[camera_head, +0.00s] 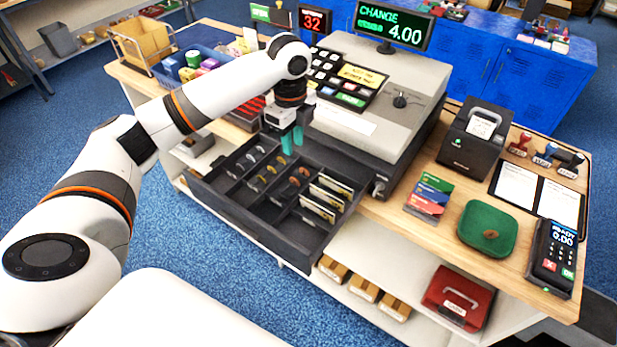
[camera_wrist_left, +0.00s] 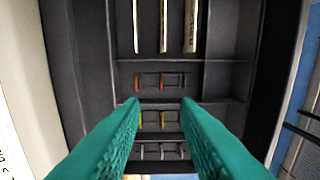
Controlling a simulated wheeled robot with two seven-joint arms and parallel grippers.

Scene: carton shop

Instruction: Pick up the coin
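The open cash drawer (camera_head: 235,208) holds small coins standing in rows: silver-grey coins (camera_head: 250,160), gold coins (camera_head: 266,174) and copper coins (camera_head: 298,177). In the left wrist view the copper coins (camera_wrist_left: 138,82) lie just beyond the fingertips, and the gold coins (camera_wrist_left: 141,119) show between the fingers. A brown round piece, perhaps a coin (camera_head: 490,234), lies on the green tray (camera_head: 475,218) at the right. My left gripper (camera_head: 292,147) is above the back of the drawer, with its teal fingers apart and nothing between them. My right gripper is not in view.
Banknotes (camera_head: 318,204) stand in the drawer's right compartments. The cash register (camera_head: 395,130) stands behind the drawer. A receipt printer (camera_head: 470,150), coloured cards (camera_head: 429,195) and a card terminal (camera_head: 553,252) are on the wooden counter around the green tray.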

